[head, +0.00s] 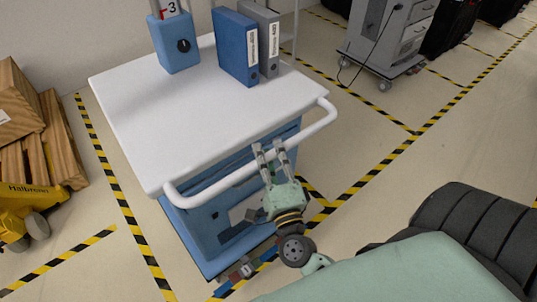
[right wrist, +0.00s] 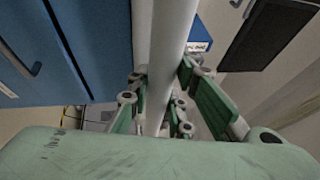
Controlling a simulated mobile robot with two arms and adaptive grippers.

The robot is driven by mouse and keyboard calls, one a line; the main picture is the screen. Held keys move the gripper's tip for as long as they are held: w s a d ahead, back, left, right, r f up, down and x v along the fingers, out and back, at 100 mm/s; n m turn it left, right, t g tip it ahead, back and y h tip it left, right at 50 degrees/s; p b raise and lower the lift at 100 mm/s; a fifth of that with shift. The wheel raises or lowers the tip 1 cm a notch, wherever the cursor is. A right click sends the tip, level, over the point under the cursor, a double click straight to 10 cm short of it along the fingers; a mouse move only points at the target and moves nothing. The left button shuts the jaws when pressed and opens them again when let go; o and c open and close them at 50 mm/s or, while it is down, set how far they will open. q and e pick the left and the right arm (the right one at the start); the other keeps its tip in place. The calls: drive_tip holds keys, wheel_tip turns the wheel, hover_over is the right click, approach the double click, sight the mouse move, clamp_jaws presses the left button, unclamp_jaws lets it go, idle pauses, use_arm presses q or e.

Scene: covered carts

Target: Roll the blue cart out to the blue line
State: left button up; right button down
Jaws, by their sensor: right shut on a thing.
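The blue cart (head: 215,105) has a white top, a blue body with drawers and a white tubular push handle (head: 330,113) along its near side. It stands between striped floor lines. My right gripper (head: 269,152) is shut on the handle bar, near the middle of its length. In the right wrist view the white bar (right wrist: 172,40) runs between the green fingers (right wrist: 160,100), with the blue cart body (right wrist: 50,50) at left. My left gripper is not in view. I see no blue line in these frames.
A blue box (head: 174,45), a blue binder (head: 232,45) and a grey binder (head: 267,40) stand on the cart top. Wooden crates (head: 35,130) and a yellow pallet jack (head: 28,205) are at left. A grey cart (head: 385,35) stands behind right. Floor between the carts is clear.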

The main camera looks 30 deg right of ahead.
drive_tip(key=shift+s+f, duration=0.35)
drive_tip(key=shift+s, duration=0.25)
drive_tip(key=shift+s+d+r, duration=0.1)
drive_tip(key=shift+s+r, duration=0.15)
drive_tip(key=shift+s, duration=0.4)
drive_tip(key=c, duration=2)
unclamp_jaws()
drive_tip(key=shift+s, duration=0.1)
drive_tip(key=o, duration=0.4)
drive_tip(key=shift+w, duration=0.5)
drive_tip(key=shift+o, duration=0.2)
drive_tip(key=shift+s, duration=0.25)
drive_tip(key=v, duration=1.2)
drive_tip(key=shift+w, duration=0.1)
